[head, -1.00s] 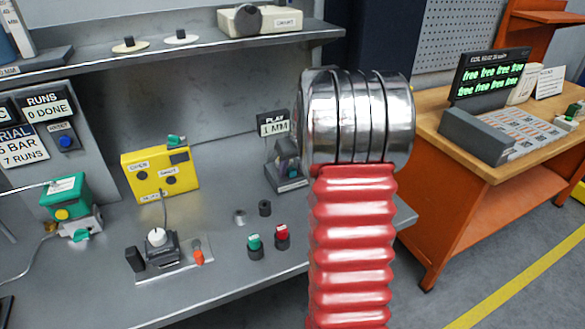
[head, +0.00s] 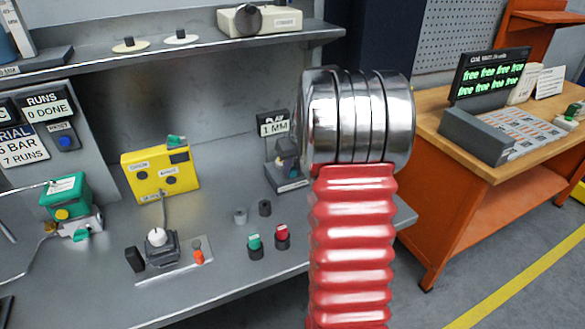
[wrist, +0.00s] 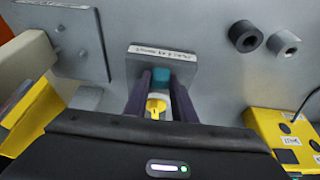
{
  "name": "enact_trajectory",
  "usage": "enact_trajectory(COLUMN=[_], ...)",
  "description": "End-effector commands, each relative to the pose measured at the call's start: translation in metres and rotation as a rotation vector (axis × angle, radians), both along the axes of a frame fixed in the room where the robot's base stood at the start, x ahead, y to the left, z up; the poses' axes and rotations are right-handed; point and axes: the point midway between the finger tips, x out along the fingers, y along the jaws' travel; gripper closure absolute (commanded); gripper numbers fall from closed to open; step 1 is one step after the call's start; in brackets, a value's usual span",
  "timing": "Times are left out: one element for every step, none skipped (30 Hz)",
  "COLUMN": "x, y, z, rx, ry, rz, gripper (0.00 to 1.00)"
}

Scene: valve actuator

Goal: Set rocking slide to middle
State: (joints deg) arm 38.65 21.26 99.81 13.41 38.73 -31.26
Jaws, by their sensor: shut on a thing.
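In the wrist view, my gripper (wrist: 161,80) has its two dark purple fingers closed on a small teal block (wrist: 160,73). The block stands at a grey plate (wrist: 184,72) with a white label too small to read surely. A yellow piece (wrist: 156,108) shows between the fingers, nearer the camera. I take the teal block to be the slide. Its exact position along its travel cannot be told. In the head view, a grey stand (head: 290,184) under the PLAY 1 MM sign (head: 273,124) is partly hidden behind my arm.
A yellow box (head: 160,173) stands on the grey bench. An orange desk (head: 480,200) is at right.

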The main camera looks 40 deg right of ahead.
Motion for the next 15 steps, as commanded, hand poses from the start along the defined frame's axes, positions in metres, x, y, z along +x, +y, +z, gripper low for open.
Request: enact_trajectory(x=[0.0000,0.0000,0.0000,0.0000,0.0000,0.0000,0.0000,0.0000,0.0000,0.0000,0.0001,0.0001,0.0001,0.0001,0.0000], y=[0.0000,0.0000,0.0001,0.0001,0.0001,0.0000,0.0000,0.0001,0.0001,0.0000,0.0001,0.0001,0.0001,0.0001,0.0001], z=[0.0002,0.0002,0.0002,0.0002,0.0002,0.0002,0.0002,0.0002,0.0002,0.0002,0.0001,0.0001,0.0001,0.0001,0.0001], rx=[0.000,0.000,0.000,0.000,0.000,0.000,0.000,0.000,0.000,0.000,0.000,0.000,0.000,0.000,0.000], ry=[0.000,0.000,0.000,0.000,0.000,0.000,0.000,0.000,0.000,0.000,0.000,0.000,0.000,0.000,0.000], rz=[0.000,0.000,0.000,0.000,0.000,0.000,0.000,0.000,0.000,0.000,0.000,0.000,0.000,0.000,0.000], gripper=[1.00,1.00,0.74,0.72,0.70,0.67,0.65,0.63,0.60,0.58,0.58,0.58,0.58,0.58,0.58])
